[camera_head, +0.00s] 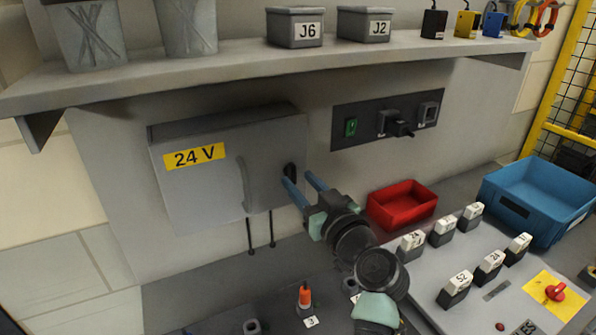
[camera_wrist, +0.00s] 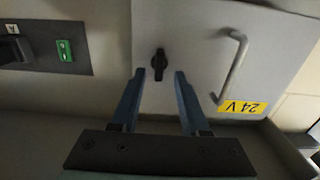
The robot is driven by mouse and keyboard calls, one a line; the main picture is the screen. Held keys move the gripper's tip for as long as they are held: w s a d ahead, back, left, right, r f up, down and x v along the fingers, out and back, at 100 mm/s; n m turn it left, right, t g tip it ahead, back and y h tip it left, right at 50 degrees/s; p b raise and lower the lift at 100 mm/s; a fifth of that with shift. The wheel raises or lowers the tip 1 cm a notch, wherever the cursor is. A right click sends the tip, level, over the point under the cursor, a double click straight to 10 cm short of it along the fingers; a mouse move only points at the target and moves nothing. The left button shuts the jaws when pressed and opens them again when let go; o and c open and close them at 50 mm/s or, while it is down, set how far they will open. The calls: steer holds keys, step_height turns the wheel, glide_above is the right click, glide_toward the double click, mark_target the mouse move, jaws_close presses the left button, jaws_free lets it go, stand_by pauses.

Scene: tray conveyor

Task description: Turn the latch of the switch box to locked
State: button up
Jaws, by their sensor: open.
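The grey switch box (camera_head: 206,190) with a yellow "24 V" label hangs on the back wall under the shelf; its door looks shut. It also shows in the wrist view (camera_wrist: 205,75), turned upside down. The black latch (camera_head: 290,172) sits at the right edge of the door. In the wrist view the latch (camera_wrist: 158,64) stands along the picture's vertical. My gripper (camera_head: 302,182) is open with its blue fingers pointing at the box. In the wrist view my gripper (camera_wrist: 158,75) has a finger on each side below the latch, and nothing is between them. I cannot tell whether they touch the door.
A door handle (camera_head: 244,184) stands out left of the latch. A panel with a green switch (camera_head: 351,127) and plugs is to the right. The shelf (camera_head: 240,68) overhangs above. A red bin (camera_head: 402,205), a blue bin (camera_head: 536,200) and labelled blocks (camera_head: 456,288) occupy the bench.

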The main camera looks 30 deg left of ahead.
mark_target(289, 168)
steer(key=shift+x, duration=1.1)
jaws_close()
